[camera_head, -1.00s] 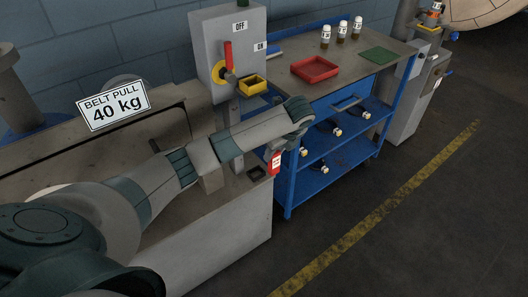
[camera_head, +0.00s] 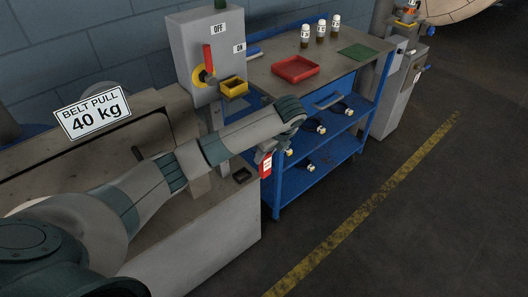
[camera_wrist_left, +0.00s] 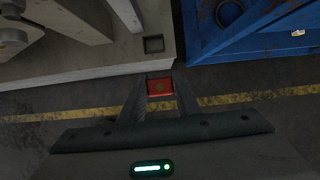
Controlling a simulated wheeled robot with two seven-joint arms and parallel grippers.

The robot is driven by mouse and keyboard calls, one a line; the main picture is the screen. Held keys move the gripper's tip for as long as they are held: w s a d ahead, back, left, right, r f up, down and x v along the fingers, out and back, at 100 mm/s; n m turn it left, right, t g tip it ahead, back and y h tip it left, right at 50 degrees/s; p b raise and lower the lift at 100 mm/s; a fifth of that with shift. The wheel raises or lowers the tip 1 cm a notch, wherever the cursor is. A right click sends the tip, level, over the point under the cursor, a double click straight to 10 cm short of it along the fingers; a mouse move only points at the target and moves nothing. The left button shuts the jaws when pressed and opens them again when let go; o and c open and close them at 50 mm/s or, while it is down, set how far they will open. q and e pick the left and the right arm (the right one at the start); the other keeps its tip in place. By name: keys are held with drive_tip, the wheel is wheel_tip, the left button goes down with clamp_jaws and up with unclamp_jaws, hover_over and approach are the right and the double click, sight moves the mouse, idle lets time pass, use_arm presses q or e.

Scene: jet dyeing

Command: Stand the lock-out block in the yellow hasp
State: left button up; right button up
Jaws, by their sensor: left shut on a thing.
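The lock-out block (camera_head: 265,166) is red with a white label and hangs upright from my left gripper (camera_head: 266,152). In the left wrist view the red block (camera_wrist_left: 160,87) sits between the two fingers of the left gripper (camera_wrist_left: 158,92), which is shut on it. The yellow hasp (camera_head: 233,87) is an open-topped yellow box on the front of the grey switch box (camera_head: 206,52). The hasp is higher and to the left of the block, well apart from it. My right gripper is not in view.
A blue cart (camera_head: 285,180) stands beside the grey bench, with a red tray (camera_head: 295,69), several bottles and a green mat (camera_head: 357,51) on top. The bench top has a small dark square recess (camera_head: 241,175). A red handle (camera_head: 208,57) is on the switch box.

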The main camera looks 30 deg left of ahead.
use_arm(q)
drive_tip(key=shift+s+d+f+n, duration=0.1)
drive_tip(key=shift+s+d+n, duration=0.3)
drive_tip(key=shift+d+n, duration=0.1)
drive_tip(key=s+d+n+g+h, duration=0.2)
drive_tip(key=s+d+n, duration=0.3)
drive_tip(key=s+n, duration=0.5)
drive_tip(key=s+d+n+g+h+p, duration=0.1)
drive_tip(key=s+d+n+g, duration=0.3)
drive_tip(key=s+n, duration=0.7)
drive_tip(key=shift+s+d+r+h, duration=0.2)
drive_tip(key=shift+s+d+h, duration=0.35)
drive_tip(key=shift+s, duration=0.65)
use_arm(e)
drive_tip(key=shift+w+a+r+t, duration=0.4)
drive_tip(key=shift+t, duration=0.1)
use_arm(q)
drive_tip(key=shift+a, duration=0.1)
